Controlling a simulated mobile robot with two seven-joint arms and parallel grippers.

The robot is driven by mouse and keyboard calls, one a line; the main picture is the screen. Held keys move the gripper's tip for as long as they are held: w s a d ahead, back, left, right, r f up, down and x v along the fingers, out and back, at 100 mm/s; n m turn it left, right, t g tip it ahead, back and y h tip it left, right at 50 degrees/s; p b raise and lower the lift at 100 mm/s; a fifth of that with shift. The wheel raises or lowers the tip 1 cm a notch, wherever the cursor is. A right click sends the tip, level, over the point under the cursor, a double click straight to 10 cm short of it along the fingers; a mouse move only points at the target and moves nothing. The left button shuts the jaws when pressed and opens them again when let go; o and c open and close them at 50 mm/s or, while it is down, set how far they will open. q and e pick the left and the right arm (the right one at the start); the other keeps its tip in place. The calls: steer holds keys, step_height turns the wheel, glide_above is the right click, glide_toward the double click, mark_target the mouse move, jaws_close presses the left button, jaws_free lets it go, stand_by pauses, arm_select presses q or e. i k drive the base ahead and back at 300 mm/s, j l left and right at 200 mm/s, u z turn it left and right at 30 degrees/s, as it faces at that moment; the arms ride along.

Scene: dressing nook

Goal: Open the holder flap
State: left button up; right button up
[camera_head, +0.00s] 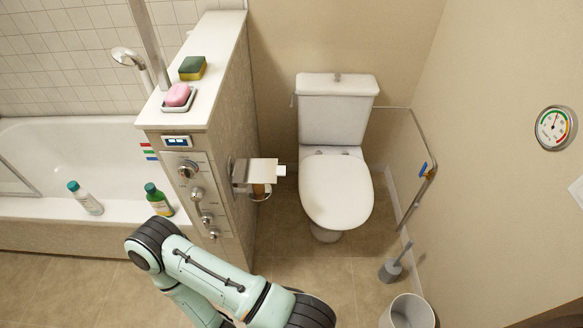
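The paper holder is mounted on the right side of the tiled half-wall, left of the toilet. Its metal flap (262,170) shows as a flat, shiny plate. A small white piece (280,171) shows at its right edge, and a brown roll-like part (260,189) shows below it. The picture is too small to tell the flap's exact angle. A pale green arm link of mine crosses the bottom of the view, below and apart from the holder. Neither of my grippers is in view.
The half-wall (222,50) carries a soap dish with pink soap (178,94) and a sponge (192,67). The toilet (336,185) stands right of the holder. A grab rail (414,196), brush (392,268) and bin (408,313) are further right. Floor before the toilet is clear.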

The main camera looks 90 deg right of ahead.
mark_target(245, 170)
steer(key=k+l+z, duration=0.6)
steer(key=i+z, duration=0.1)
steer(key=z, duration=1.65)
